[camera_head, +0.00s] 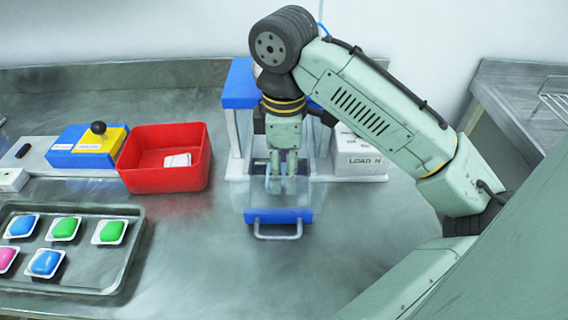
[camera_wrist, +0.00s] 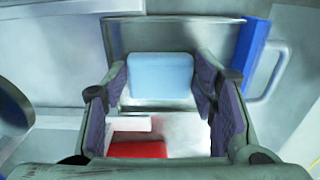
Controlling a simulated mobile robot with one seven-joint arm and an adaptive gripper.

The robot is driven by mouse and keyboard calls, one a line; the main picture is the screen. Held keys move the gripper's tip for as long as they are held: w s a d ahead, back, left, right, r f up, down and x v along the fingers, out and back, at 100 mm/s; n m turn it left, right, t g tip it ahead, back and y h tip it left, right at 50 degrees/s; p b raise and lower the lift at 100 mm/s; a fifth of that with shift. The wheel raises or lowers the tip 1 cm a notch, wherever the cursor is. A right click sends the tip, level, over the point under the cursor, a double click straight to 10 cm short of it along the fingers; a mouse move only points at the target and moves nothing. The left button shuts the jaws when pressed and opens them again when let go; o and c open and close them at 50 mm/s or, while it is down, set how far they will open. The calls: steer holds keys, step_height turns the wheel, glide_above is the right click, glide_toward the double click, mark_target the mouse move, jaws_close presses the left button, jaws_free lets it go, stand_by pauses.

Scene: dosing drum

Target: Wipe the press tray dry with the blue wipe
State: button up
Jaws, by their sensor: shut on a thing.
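The press tray shows its blue front and pale handle (camera_head: 278,217), pulled out below the blue and white press (camera_head: 240,90). In the wrist view its blue front (camera_wrist: 250,55) and handle are at the right, and its grey bed (camera_wrist: 190,32) lies behind the wipe. My gripper (camera_head: 283,188) points down over the tray, just behind the blue front. The light blue wipe (camera_wrist: 160,74) sits between my fingertips, and the fingers are shut on it. It is low over the tray bed; whether it touches is unclear. In the head view my fingers hide most of it.
A red bin (camera_head: 165,178) with a white item inside stands left of the press. A blue and yellow box with a black knob (camera_head: 98,130) is further left. A metal tray of colored pods (camera_head: 100,285) lies front left. A white box (camera_head: 358,165) stands right of the press.

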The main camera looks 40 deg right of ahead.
steer(key=shift+s+f, duration=0.1)
steer(key=shift+s+d+p, duration=0.45)
steer(key=shift+s+d, duration=0.15)
steer(key=shift+d, duration=0.25)
steer(key=shift+w+a+p, duration=0.8)
steer(key=shift+w+a, duration=0.5)
steer(key=shift+a, duration=0.3)
steer(key=shift+s+d+p, duration=0.2)
steer(key=shift+s+d, duration=0.45)
steer(key=shift+d, duration=0.15)
steer(key=shift+s+d+p, duration=0.2)
steer(key=shift+s+d, duration=0.4)
steer(key=shift+d, duration=0.2)
steer(key=shift+w+a, duration=0.1)
steer(key=shift+w+a+p, duration=0.35)
steer(key=shift+w+a, duration=0.25)
steer(key=shift+a, duration=0.2)
steer(key=shift+w+a+p, duration=0.35)
steer(key=shift+w+a, duration=0.2)
steer(key=shift+a, duration=0.2)
steer(key=shift+s+d, duration=0.65)
steer(key=shift+d, duration=0.2)
steer(key=shift+s+d, duration=0.6)
steer(key=shift+d, duration=0.2)
steer(key=shift+w+a, duration=0.65)
steer(key=shift+a, duration=0.2)
steer(key=shift+w+a, duration=0.6)
steer(key=shift+a, duration=0.2)
